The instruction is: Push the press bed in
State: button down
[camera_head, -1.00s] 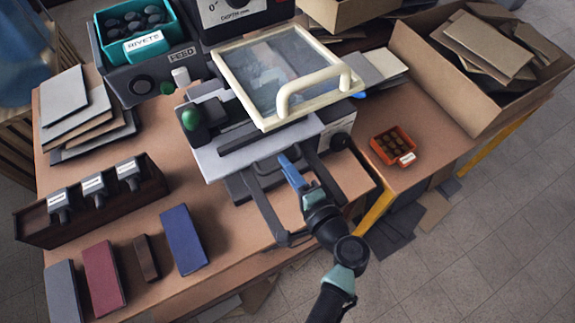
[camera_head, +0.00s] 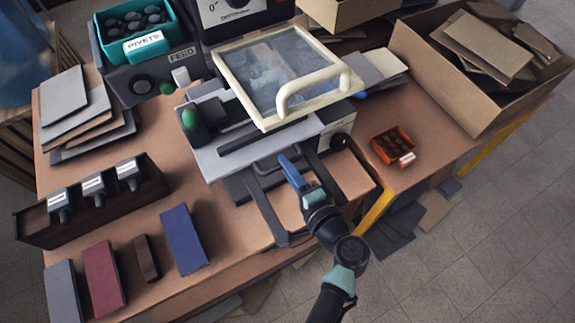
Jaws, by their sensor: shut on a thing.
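The press bed is a light grey plate (camera_head: 222,160) with a dark frame (camera_head: 262,207) in front of it, low at the front of the press. It juts out toward me from under the raised cream-framed clear guard (camera_head: 222,72). My gripper (camera_head: 287,163) is at the front of the bed, within the dark frame, with blue-grey fingers pointing at the press. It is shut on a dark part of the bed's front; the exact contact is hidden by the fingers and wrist. My arm reaches in from the bottom right.
A teal rivet bin (camera_head: 140,45) stands at the back left. A dark rack with stamps (camera_head: 95,205) and coloured covers (camera_head: 184,240) lie left of the bed. A small orange tray (camera_head: 393,146) sits right of the press. A cardboard box (camera_head: 455,95) stands behind it.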

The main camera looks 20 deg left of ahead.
aim_at(277, 152)
jog(key=x, duration=0.2)
jog(key=r+b+x, duration=0.1)
jog(key=x, duration=0.1)
jog(key=shift+w+a, duration=0.15)
jog(key=shift+a, duration=0.05)
jog(key=c, duration=0.9)
grip_release()
jog(key=shift+o, duration=0.2)
jog(key=b+v, duration=0.1)
jog(key=v, duration=1.2)
